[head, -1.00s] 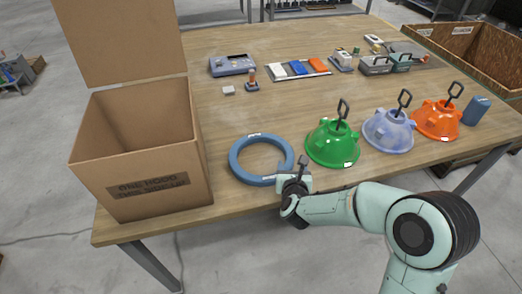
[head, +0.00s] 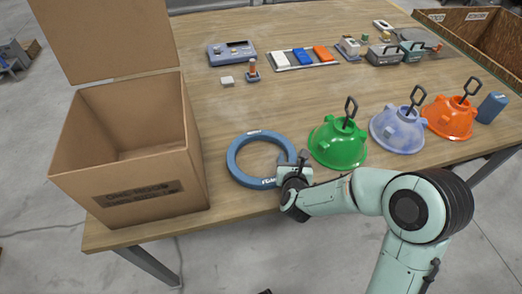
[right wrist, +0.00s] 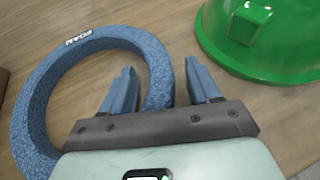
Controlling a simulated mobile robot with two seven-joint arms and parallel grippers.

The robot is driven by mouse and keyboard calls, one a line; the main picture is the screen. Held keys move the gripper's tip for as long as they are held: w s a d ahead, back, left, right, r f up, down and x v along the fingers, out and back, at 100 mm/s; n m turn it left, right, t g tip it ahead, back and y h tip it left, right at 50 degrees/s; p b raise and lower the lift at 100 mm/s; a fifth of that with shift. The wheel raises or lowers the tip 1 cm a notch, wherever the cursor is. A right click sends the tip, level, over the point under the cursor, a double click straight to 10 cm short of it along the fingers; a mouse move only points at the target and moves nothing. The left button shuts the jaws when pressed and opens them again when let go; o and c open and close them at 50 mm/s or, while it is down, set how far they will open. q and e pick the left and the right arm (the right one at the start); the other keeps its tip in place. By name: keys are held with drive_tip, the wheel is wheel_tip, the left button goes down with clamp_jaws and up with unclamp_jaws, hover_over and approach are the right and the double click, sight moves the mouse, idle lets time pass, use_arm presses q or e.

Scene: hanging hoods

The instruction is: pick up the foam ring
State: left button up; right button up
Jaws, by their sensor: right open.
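The blue foam ring (head: 239,174) lies flat on the wooden table near its front edge, between the cardboard box and the green hood. My right gripper (head: 293,166) is at the ring's right front side and hides a little of it. In the right wrist view, the foam ring (right wrist: 35,110) fills the left half. My right gripper (right wrist: 160,68) is open there, one finger on the ring's inner side and one on its outer side, with the band between them. I cannot tell whether the fingers touch it. My left gripper is not in view.
The green hood (head: 338,146) stands close to the right of my gripper; pale blue (head: 397,130) and orange (head: 449,119) hoods follow. An open cardboard box (head: 125,190) stands at left. Small items and a tray (head: 303,59) lie farther back. The table's middle is clear.

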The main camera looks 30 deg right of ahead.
drive_tip(key=shift+s+a+r, duration=0.1)
drive_tip(key=shift+s, duration=0.05)
drive_tip(key=c, duration=1.1)
drive_tip(key=shift+s, duration=0.1)
